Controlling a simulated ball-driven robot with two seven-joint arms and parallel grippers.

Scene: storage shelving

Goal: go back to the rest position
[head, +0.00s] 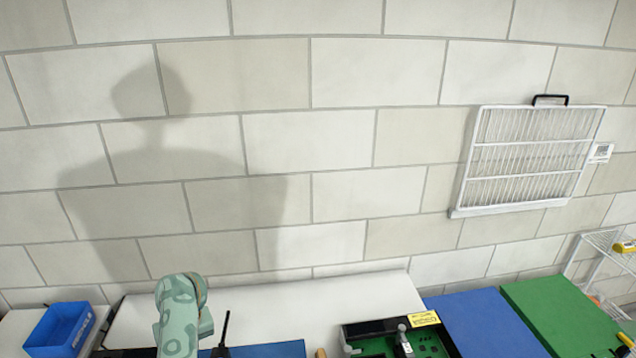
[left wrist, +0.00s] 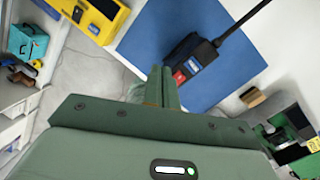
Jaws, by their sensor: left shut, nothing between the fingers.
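My left gripper (left wrist: 161,88) shows in the left wrist view with its two green fingers together and nothing between them. It is above the floor and close to a blue mat (left wrist: 233,78). A black radio (left wrist: 190,62) with a long antenna lies on that mat, apart from the fingers. In the head view a pale green patterned part of my arm rises at the bottom left, and my left gripper is not visible there. My right gripper is in neither view.
In the head view a blue bin (head: 62,330) stands at bottom left. A green electronics tray (head: 432,346), blue panel (head: 485,322) and green panel (head: 562,315) lie to the right. A white wire rack (head: 606,246) stands far right. The left wrist view shows a yellow case (left wrist: 82,17).

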